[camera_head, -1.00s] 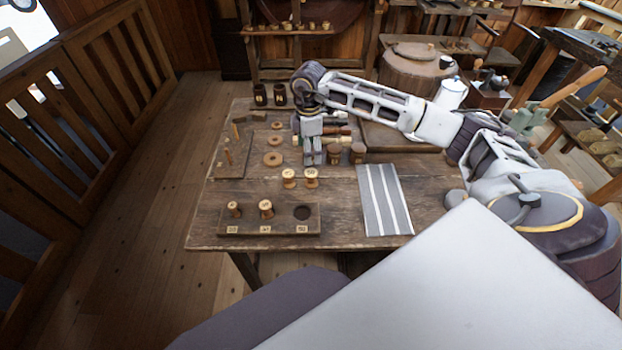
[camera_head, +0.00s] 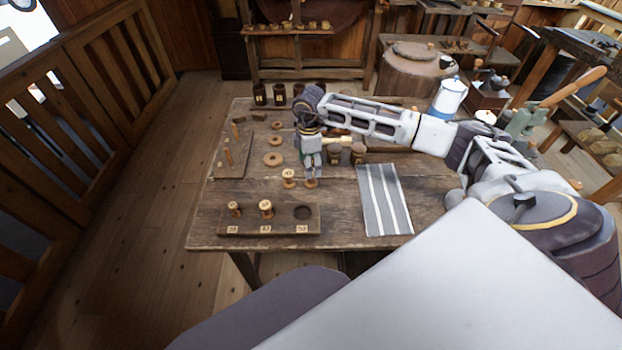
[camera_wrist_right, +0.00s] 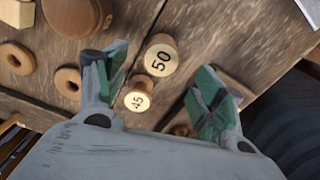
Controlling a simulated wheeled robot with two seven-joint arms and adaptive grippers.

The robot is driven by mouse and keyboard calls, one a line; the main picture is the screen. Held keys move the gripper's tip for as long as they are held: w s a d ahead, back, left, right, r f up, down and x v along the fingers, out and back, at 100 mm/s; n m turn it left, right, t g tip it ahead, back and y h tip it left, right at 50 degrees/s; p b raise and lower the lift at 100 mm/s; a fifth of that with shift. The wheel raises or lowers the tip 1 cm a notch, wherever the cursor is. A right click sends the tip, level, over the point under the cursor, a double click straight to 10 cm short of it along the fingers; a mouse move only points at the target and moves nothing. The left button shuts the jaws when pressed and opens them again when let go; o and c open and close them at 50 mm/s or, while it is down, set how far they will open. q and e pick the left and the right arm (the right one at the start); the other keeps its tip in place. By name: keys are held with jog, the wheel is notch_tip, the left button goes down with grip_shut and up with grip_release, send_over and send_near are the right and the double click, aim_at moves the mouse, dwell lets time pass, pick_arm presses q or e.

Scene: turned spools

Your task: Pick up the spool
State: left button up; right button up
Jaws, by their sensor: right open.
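Two turned wooden spools stand on the table top behind the holed board. In the head view the left spool (camera_head: 289,178) is clear, and the right spool (camera_head: 311,183) is partly hidden by my right gripper (camera_head: 311,168). In the right wrist view a larger spool end marked 50 (camera_wrist_right: 161,55) lies between the open green-padded fingers of my right gripper (camera_wrist_right: 160,78), with no contact visible. A smaller spool end marked 45 (camera_wrist_right: 138,101) is beside it, nearer the palm. My left gripper is not in view.
A wooden board (camera_head: 282,220) at the front holds two more spools (camera_head: 234,209) and has one empty round hole (camera_head: 302,213). A striped grey cloth (camera_head: 383,200) lies to the right. Wooden rings (camera_head: 273,159) and dark knobs (camera_head: 357,153) stand behind.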

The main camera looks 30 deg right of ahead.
jog(key=shift+s+d+f, duration=0.1)
jog(key=shift+d+f, duration=0.05)
jog(key=shift+f, duration=1.1)
jog(key=shift+d+f, duration=0.1)
jog(key=shift+f, duration=1.15)
jog(key=c, duration=1.1)
